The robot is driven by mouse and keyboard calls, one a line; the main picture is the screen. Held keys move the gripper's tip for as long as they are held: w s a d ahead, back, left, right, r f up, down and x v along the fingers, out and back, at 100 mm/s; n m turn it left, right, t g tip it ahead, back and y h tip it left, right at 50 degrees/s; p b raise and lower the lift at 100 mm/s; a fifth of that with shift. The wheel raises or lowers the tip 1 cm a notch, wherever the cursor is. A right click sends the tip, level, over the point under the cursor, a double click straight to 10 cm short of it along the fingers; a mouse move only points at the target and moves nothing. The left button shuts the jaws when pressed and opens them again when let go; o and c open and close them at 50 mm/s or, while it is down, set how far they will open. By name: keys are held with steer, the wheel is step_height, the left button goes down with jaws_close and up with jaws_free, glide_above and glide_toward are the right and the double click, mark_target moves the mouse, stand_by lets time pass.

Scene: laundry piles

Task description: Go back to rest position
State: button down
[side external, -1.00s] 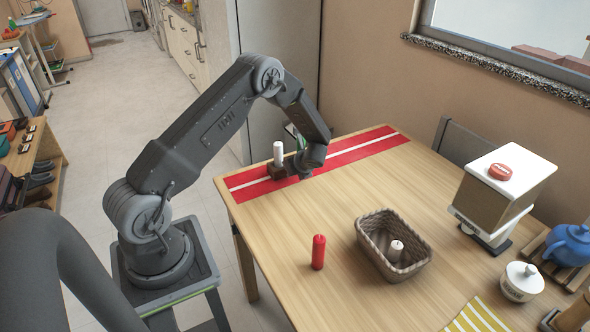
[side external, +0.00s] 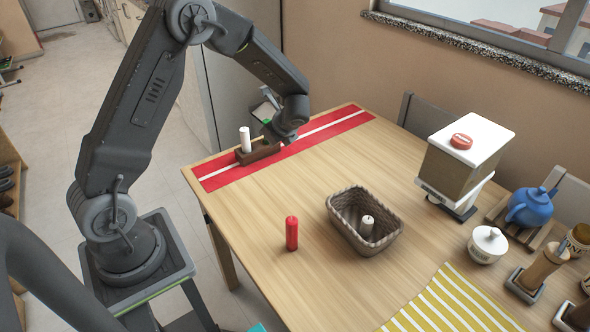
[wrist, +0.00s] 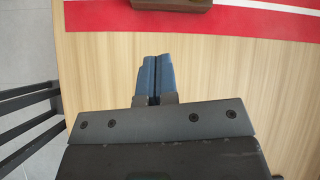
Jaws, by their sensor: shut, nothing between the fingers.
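My gripper (side external: 280,138) is at the far left part of the table, just above the red runner in the side view. In the wrist view my gripper (wrist: 155,78) has its two blue fingers together with nothing between them, over bare wood. A brown wooden holder (side external: 258,153) sits on the runner with a white candle (side external: 245,140) upright at its left end. The holder (wrist: 172,4) is cut off at the top of the wrist view.
A red candle (side external: 292,234) stands on the table (side external: 250,205). A wicker basket (side external: 345,232) holds a short white candle (side external: 367,226). A white-topped dispenser (side external: 460,165), a blue teapot (side external: 531,206) and a white lidded pot (side external: 487,245) stand at the right.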

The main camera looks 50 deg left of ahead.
steer(key=s+d+r+n+t+h, duration=0.1)
steer(key=s+d+r+n+h, duration=0.1)
steer(key=s+d+r+n, duration=0.4)
steer(key=s+d+r+n+t+h, duration=0.1)
steer(key=s+d+r+n, duration=0.2)
steer(key=r, duration=0.5)
steer(key=s+d+r+n+t+h, duration=0.1)
steer(key=s+d+r+n+h, duration=0.1)
steer(key=s+d, duration=0.4)
steer(key=s+d+r+n+t+h, duration=0.2)
steer(key=s+d+r+n+h, duration=0.1)
steer(key=s, duration=0.4)
steer(key=d+n, duration=0.1)
steer(key=d, duration=0.1)
steer(key=shift+d+r, duration=0.35)
steer(key=shift+r, duration=0.05)
steer(key=shift+s, duration=0.1)
